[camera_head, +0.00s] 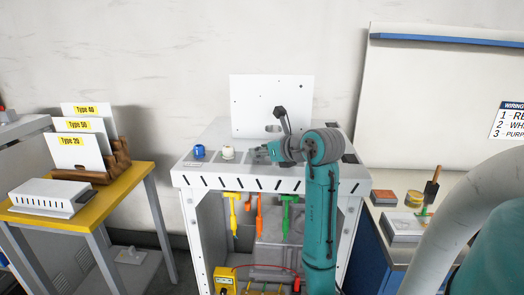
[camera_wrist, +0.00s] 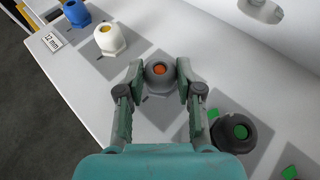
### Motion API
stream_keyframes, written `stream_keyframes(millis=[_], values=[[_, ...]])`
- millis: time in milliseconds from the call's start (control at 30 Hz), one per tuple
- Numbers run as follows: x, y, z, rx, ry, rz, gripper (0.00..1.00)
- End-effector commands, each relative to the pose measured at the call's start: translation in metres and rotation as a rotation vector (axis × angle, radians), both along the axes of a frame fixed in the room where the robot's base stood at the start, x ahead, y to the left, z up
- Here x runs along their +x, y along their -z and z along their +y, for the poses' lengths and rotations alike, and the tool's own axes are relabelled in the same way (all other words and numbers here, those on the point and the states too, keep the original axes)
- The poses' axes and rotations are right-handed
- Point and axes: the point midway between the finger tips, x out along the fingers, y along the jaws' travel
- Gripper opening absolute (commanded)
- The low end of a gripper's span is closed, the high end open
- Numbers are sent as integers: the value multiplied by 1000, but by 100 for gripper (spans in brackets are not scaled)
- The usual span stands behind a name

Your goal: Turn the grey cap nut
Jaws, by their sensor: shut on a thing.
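The grey cap nut (camera_wrist: 159,79), with an orange centre, sits on the white worktop between my fingertips. My gripper (camera_wrist: 160,78) is shut on it, one finger at each side, in the wrist view. In the head view my gripper (camera_head: 263,154) reaches in from the right, low over the white bench (camera_head: 290,183), and the grey nut cannot be made out clearly there.
A white nut (camera_wrist: 111,44) and a blue nut (camera_wrist: 76,13) stand to the upper left of the grey one. A darker nut with a green centre (camera_wrist: 235,131) stands close at its lower right, beside my right finger. A white upright panel (camera_head: 270,100) rises behind.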

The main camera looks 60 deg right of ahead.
Motion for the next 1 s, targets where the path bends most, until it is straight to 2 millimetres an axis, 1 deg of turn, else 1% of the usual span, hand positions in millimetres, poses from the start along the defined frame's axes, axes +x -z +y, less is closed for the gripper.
stream_keyframes(millis=[233, 400, 767, 800, 867, 1000], values=[[-1, 0, -4, 3, -149, 1, 1], [-1, 0, -4, 2, -216, -1, 1], [-1, 0, -3, 1, -229, -1, 1], [-1, 0, -3, 1, -229, -1, 45], [-1, 0, -3, 1, -229, -1, 60], [-1, 0, -3, 1, -229, -1, 61]])
